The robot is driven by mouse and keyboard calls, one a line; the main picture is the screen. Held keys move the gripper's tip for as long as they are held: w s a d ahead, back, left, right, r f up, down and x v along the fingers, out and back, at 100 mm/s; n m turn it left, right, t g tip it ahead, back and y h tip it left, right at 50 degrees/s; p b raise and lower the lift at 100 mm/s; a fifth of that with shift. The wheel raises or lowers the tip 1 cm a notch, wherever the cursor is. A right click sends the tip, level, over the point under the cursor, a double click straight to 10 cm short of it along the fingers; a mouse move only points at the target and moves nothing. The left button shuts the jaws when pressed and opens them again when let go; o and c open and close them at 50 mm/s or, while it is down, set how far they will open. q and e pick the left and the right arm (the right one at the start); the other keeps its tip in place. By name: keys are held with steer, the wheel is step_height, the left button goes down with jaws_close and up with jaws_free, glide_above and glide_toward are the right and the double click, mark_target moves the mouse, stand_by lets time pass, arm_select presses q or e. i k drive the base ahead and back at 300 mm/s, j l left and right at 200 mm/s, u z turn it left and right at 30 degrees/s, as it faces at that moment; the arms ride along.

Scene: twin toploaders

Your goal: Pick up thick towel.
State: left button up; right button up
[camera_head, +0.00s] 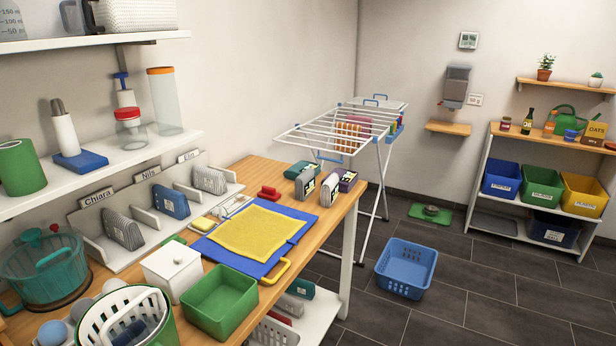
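A yellow textured cloth (256,232), which looks like a towel, lies spread flat on a blue board (228,260) on the wooden table. Folded grey and blue textile-like items stand upright in a labelled rack by the wall: a grey one (124,230) at Chiara, a blue one (171,201) at Nils and a grey one (209,179) at the third label. I cannot tell from this view which of these is the thick towel. Neither of my grippers shows in the head view.
A green bin (220,302), a white lidded box (172,268) and a teal-lidded tub (46,268) crowd the near table. Small bundles (305,184) stand at its far end. A drying rack (340,130) and blue basket (405,268) stand beyond. The right foreground floor is clear.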

mark_target(330, 190)
steer(key=u, duration=0.35)
steer(key=i+l+u, duration=0.15)
steer(key=u, duration=0.2)
steer(key=i+l+u, duration=0.15)
steer(key=u, duration=0.25)
steer(key=i+l+u, duration=0.1)
steer(key=l+u, duration=0.25)
steer(key=i+l+u, duration=0.1)
steer(key=l, duration=0.45)
steer(key=i+l+u, duration=0.1)
steer(key=l, duration=0.45)
steer(key=i+l+u, duration=0.1)
steer(key=l, duration=0.45)
steer(key=i+l+u, duration=0.1)
steer(key=l, duration=0.45)
steer(key=i, duration=0.1)
